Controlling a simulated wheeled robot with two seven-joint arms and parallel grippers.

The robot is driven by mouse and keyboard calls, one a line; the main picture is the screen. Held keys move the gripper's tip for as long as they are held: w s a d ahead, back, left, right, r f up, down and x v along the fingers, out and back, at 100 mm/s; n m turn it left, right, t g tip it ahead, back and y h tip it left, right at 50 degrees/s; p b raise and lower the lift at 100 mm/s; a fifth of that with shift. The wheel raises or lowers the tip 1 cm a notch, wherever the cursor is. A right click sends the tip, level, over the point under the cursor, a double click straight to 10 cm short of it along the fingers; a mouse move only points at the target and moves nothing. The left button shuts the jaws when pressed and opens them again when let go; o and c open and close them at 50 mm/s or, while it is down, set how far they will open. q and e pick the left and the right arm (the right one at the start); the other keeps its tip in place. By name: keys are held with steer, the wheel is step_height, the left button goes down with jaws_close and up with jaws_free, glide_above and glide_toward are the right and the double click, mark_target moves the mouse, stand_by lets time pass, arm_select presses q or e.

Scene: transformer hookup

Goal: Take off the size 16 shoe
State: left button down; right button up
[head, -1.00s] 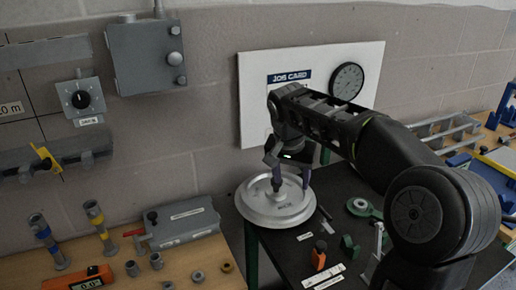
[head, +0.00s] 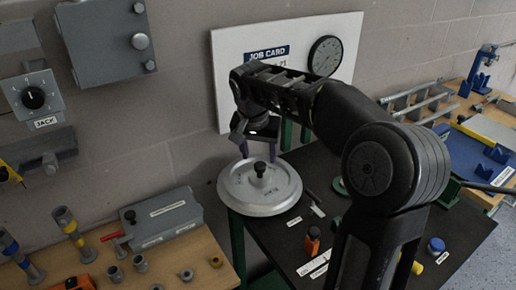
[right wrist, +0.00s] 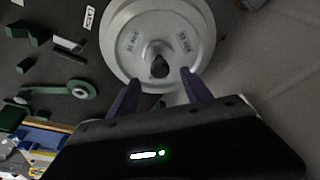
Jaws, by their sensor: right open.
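A round light-grey metal disc (head: 240,196) with a dark knob (head: 260,168) at its centre lies at the left corner of the dark table. In the right wrist view the disc (right wrist: 120,30) fills the top middle, with small markings too blurred to read. My right gripper (head: 257,153) is open and empty just behind and above the knob. In the right wrist view its two fingers (right wrist: 160,78) stand apart below the knob. I cannot make out which piece is the size 16 shoe. My left gripper is not in view.
A wooden bench at left holds a grey box (head: 158,220), several grey fittings and an orange meter (head: 78,284). A job card board (head: 228,70) with a round dial (head: 325,55) stands behind. Small tools and a green ring-ended piece (right wrist: 75,90) lie on the dark table (head: 275,236).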

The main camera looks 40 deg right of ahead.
mark_target(260, 164)
steer(key=x, duration=0.6)
jaws_close()
stand_by(0.6)
stand_by(0.7)
stand_by(0.6)
